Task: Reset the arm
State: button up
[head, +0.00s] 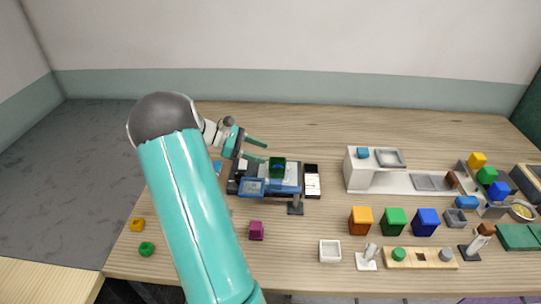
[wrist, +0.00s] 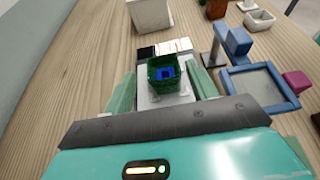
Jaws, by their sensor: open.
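My gripper (head: 258,150) is at the left-middle of the table in the head view, at the end of my teal arm. Its two pale green fingers are spread apart. In the wrist view my gripper (wrist: 165,85) has a finger on each side of a green open-topped box (wrist: 156,88) with blue inside. The green box (head: 277,163) stands on a grey plate (wrist: 165,101) of a dark and blue fixture (head: 252,188). Both fingers appear clear of the box in the wrist view. Whether anything touches lower down cannot be told.
Beside the fixture are a black and white tray (head: 312,181) and a small post (head: 296,203). A magenta cube (head: 256,230) lies in front. Orange (head: 361,220), green (head: 394,221) and blue (head: 426,222) boxes and a white station (head: 359,174) stand right. The back of the table is clear.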

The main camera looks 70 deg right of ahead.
jog(key=v, duration=0.8)
